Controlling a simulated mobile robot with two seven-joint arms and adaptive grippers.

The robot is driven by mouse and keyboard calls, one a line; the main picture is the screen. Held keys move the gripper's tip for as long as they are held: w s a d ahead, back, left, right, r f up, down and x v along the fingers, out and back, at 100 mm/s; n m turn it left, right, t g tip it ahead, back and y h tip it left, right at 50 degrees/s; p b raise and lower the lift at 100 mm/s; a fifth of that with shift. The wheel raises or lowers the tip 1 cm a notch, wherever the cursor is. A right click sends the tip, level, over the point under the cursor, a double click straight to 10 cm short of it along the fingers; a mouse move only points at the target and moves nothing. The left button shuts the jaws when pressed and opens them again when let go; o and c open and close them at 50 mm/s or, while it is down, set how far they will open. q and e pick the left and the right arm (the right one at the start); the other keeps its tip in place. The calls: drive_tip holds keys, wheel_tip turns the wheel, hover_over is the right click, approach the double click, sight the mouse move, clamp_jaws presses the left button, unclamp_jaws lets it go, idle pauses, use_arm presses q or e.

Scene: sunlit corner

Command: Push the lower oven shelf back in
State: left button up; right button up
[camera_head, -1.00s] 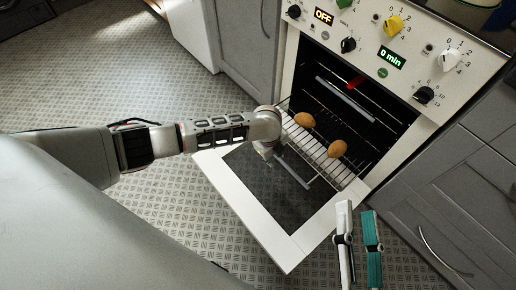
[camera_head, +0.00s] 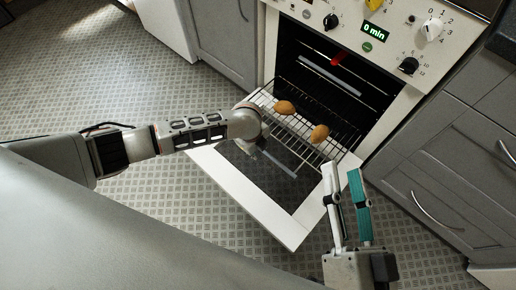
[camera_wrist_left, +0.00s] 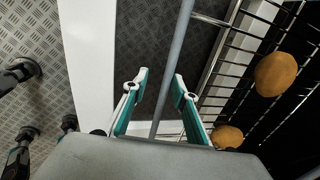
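The lower oven shelf (camera_head: 333,150) is a wire rack sticking out of the oven over the lowered door (camera_head: 222,181). Two brown, potato-like lumps (camera_head: 285,107) (camera_head: 319,133) lie on it. The shelf also shows at the right of the left wrist view (camera_wrist_left: 225,75). My left arm reaches to the shelf's outer left part; its wrist hides the fingers in the head view. My left gripper (camera_wrist_left: 161,78) has its teal fingers apart beside the shelf's front edge. I cannot tell if it touches. My right gripper (camera_head: 341,169) is open and empty, in front of the door's right side.
A grey bar (camera_wrist_left: 173,70) crosses the door glass and lines up with the left finger gap; its depth is unclear. Grey cabinets (camera_head: 440,175) flank the oven (camera_head: 395,120). An upper rack sits inside it. Floor (camera_head: 80,75) is clear at left.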

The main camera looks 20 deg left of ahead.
use_arm(q)
wheel_tip(320, 180, up, 9)
drive_tip(key=s+p, duration=0.1)
drive_tip(key=p, duration=0.5)
drive_tip(key=shift+s+a+p, duration=0.3)
drive_tip(key=shift+a+p, duration=0.05)
drive_tip(key=shift+p, duration=0.05)
use_arm(e)
wheel_tip(320, 180, up, 14)
drive_tip(key=n+t+y, duration=0.1)
drive_tip(key=t, duration=0.1)
drive_tip(key=shift+w+r, duration=0.15)
drive_tip(key=shift+w, duration=0.1)
use_arm(q)
drive_tip(key=shift+f, duration=0.15)
use_arm(e)
drive_tip(key=shift+r, duration=0.1)
drive_tip(key=shift+r, duration=0.3)
